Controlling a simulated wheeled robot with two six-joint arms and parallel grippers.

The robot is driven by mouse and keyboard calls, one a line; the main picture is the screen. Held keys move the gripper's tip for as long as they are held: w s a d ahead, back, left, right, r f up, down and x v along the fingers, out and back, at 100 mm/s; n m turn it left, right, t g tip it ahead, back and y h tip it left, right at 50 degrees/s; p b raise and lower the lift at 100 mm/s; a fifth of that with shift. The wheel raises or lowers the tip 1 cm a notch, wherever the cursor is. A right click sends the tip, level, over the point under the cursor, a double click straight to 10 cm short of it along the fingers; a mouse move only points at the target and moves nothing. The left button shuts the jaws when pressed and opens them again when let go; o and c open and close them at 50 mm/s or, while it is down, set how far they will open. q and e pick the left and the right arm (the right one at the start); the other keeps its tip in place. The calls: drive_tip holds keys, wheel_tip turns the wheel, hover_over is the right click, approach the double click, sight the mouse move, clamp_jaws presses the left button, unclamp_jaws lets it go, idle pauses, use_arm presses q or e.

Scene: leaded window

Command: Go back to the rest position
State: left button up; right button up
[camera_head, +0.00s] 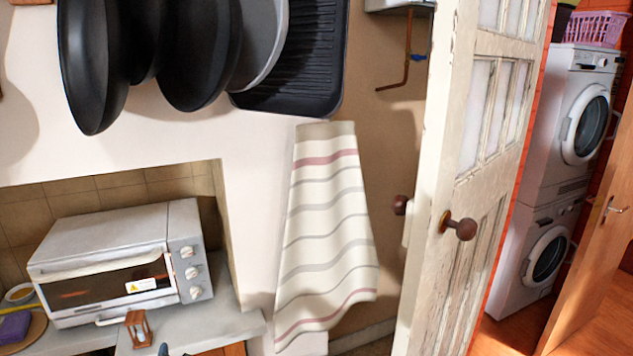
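Neither of my grippers shows in the head view, and no part of my arms can be made out for sure. What they hold, if anything, is hidden. The task names no other object. A small dark grey tip (163,349) shows at the bottom edge, and I cannot tell what it belongs to.
A white paned door (470,200) stands ajar right of centre. A striped towel (325,235) hangs beside it, below dark pans (200,50). A toaster oven (115,260) and a small brown wooden object (138,330) stand on the left counter. Stacked washers (560,150) are beyond the door.

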use_arm(q)
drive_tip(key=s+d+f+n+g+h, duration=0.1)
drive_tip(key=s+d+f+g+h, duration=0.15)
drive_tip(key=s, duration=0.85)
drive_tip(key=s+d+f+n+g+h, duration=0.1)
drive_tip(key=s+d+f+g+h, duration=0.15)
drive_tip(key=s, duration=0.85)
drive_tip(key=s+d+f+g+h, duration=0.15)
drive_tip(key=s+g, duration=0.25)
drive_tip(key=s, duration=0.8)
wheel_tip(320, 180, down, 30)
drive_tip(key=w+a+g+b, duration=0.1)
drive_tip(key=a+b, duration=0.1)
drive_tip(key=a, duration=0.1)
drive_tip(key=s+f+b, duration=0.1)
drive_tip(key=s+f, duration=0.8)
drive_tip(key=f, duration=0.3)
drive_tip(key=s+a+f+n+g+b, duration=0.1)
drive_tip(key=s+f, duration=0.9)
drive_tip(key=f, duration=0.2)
drive_tip(key=shift+b, duration=0.4)
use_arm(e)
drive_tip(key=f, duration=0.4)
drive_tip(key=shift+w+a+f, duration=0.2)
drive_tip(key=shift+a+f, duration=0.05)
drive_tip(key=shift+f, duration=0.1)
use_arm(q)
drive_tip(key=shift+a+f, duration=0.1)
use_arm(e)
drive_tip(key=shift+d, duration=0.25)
